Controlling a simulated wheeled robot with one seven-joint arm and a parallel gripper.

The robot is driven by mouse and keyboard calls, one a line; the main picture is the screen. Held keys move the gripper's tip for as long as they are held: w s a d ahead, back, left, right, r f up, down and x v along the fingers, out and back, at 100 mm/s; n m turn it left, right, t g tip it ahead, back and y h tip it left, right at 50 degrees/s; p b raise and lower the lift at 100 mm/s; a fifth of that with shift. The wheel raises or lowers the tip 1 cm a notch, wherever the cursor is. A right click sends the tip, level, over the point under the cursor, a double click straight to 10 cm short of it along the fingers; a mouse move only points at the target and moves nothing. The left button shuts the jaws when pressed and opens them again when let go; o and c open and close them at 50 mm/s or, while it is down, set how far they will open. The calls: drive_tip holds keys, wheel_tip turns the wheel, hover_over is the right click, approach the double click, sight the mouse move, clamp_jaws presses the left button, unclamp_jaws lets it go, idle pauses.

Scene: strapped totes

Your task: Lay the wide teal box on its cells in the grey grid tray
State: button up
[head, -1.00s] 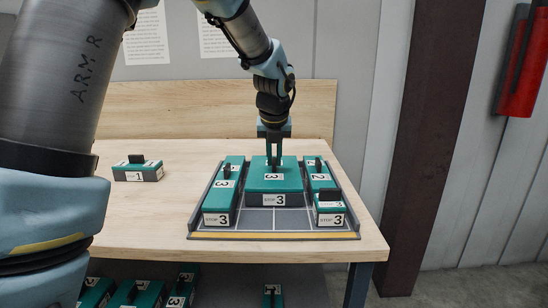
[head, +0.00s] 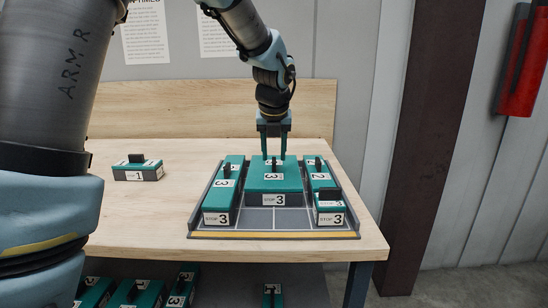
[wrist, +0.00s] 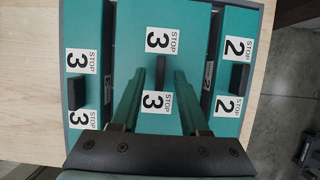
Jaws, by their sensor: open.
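The wide teal box (head: 274,177), marked STOP 3, lies flat in the grey grid tray (head: 262,232), in the middle between boxes on either side. Bare cells show in front of it. My gripper (head: 274,157) is open just above the wide box, its two fingers apart on either side of the box's black handle. In the wrist view the wide box (wrist: 150,30) lies below the open fingers (wrist: 167,90), and the black handle (wrist: 167,70) stands between them. The fingers do not appear to press on the handle.
A long teal box (head: 222,193) fills the tray's left side. Another teal box (head: 319,173) and a small STOP 3 box (head: 329,211) stand on its right. A small box marked 1 (head: 137,171) sits alone on the table at left. More boxes lie below the table.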

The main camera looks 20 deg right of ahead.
drive_tip(key=v, duration=1)
drive_tip(key=shift+r, duration=0.2)
drive_tip(key=shift+s+a, duration=0.1)
